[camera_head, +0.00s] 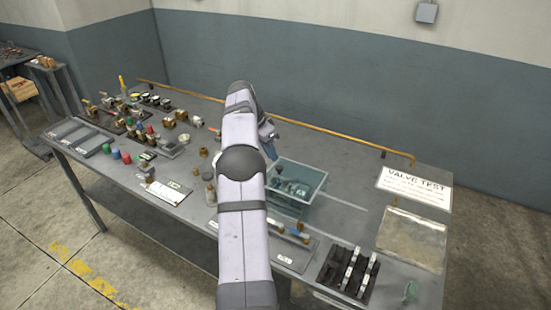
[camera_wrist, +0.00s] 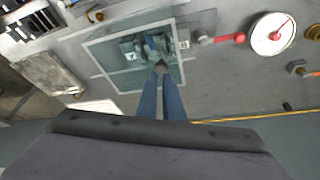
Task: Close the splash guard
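The splash guard looks to be the clear teal box-like cover (camera_head: 310,191) on the bench, just right of my arm. In the wrist view its pale-edged frame (camera_wrist: 97,60) surrounds blue-grey valve parts (camera_wrist: 150,47), and a clear panel reaches to the right of it. I cannot tell whether that panel is its lid. My gripper (camera_head: 273,156) is at the guard's back left in the head view, partly hidden by my arm. In the wrist view the blue fingers of my gripper (camera_wrist: 160,68) converge over the guard's near part, with tips together. Contact is unclear.
A red-handled valve (camera_wrist: 228,39) and a round gauge (camera_wrist: 272,34) stand right of the guard in the wrist view. A brass pipe (camera_head: 330,134) runs along the bench's back edge.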

